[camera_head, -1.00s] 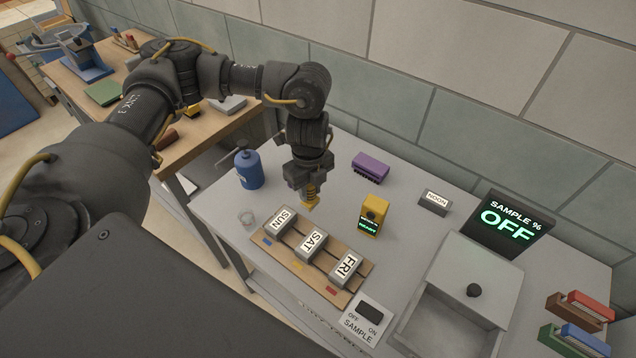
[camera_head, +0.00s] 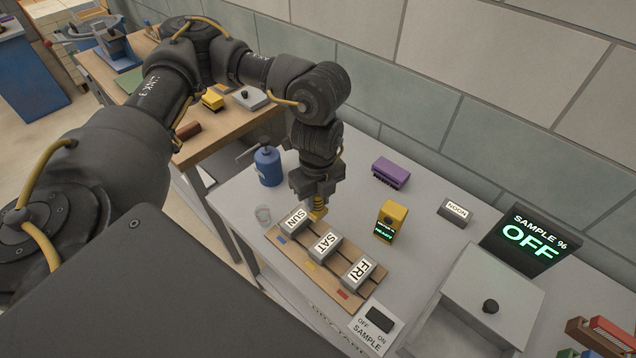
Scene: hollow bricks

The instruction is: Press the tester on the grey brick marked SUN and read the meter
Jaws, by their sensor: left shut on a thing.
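The grey brick marked SUN (camera_head: 296,219) lies at the upper left end of a wooden board (camera_head: 324,275), beside the SAT brick (camera_head: 326,244) and the FRI brick (camera_head: 357,272). My left gripper (camera_head: 317,191) points down, shut on a yellow ribbed tester (camera_head: 318,207). The tester's lower end is close to the right end of the SUN brick; I cannot tell whether they touch. A yellow meter (camera_head: 391,220) with green lit text, seemingly READY, stands to the right. My right gripper is out of view.
A SAMPLE switch (camera_head: 379,319) sits in front. The SAMPLE % display (camera_head: 531,242) reads OFF behind a grey lidded box (camera_head: 492,290).

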